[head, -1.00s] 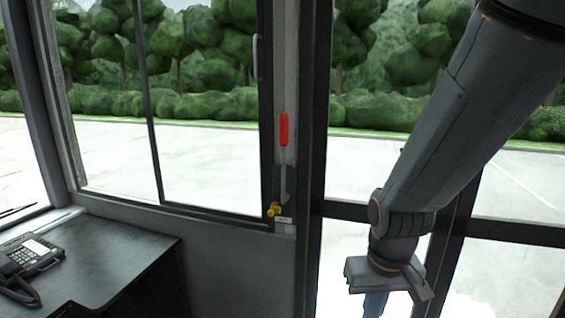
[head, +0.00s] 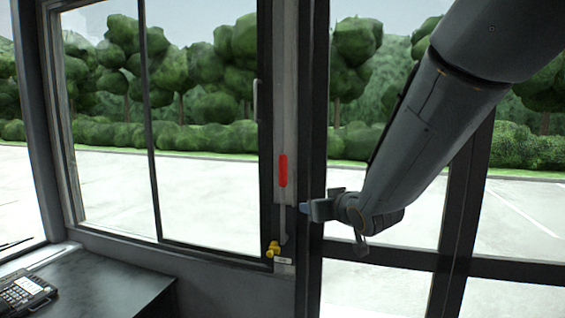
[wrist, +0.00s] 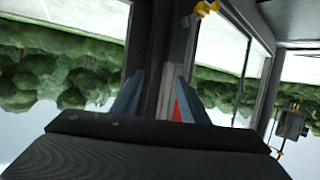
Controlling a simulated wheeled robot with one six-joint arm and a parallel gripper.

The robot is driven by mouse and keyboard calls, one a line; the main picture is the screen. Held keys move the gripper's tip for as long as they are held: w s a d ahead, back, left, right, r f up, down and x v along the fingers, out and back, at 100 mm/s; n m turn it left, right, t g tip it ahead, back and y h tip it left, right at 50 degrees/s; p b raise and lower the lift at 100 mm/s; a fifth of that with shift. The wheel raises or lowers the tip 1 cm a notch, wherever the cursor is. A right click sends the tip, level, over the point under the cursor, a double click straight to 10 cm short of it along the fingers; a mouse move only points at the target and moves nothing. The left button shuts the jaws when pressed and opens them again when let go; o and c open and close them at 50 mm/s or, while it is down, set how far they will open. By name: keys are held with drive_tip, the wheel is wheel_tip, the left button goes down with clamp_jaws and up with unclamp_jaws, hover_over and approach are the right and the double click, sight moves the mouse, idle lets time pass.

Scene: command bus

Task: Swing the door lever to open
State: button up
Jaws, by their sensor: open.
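The door lever has a red handle (head: 283,171) on a grey shaft (head: 283,218). It stands upright on the post beside the window, with a yellow pivot knob (head: 273,249) at its lower end. My gripper (head: 304,208) is just right of the lever shaft in the head view, below the red handle, pointing left. In the wrist view, my gripper (wrist: 155,92) shows two blue fingers spread apart with nothing held. A bit of the red handle (wrist: 178,110) shows beside the right finger, the rest hidden. I cannot tell whether they touch.
A dark glazed door frame (head: 312,120) stands right of the lever, behind my arm. A dark desk (head: 110,290) with a telephone (head: 25,293) is at lower left. A small vertical grab handle (head: 256,100) is on the window frame above.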

sight(285, 164)
drive_tip(key=w+a+r+n+t+y, duration=0.25)
drive_tip(key=a+r+y, duration=0.2)
drive_tip(key=r, duration=0.55)
drive_tip(key=shift+m, duration=0.25)
drive_tip(key=shift+a+p+x, duration=0.2)
drive_tip(key=shift+p+x, duration=0.6)
drive_tip(key=shift+x, duration=1.15)
drive_tip(key=shift+a+p+x, duration=0.15)
drive_tip(key=shift+p+x, duration=0.65)
drive_tip(key=shift+x, duration=1.1)
drive_tip(key=shift+s+f, duration=0.1)
drive_tip(key=shift+s, duration=0.05)
clamp_jaws()
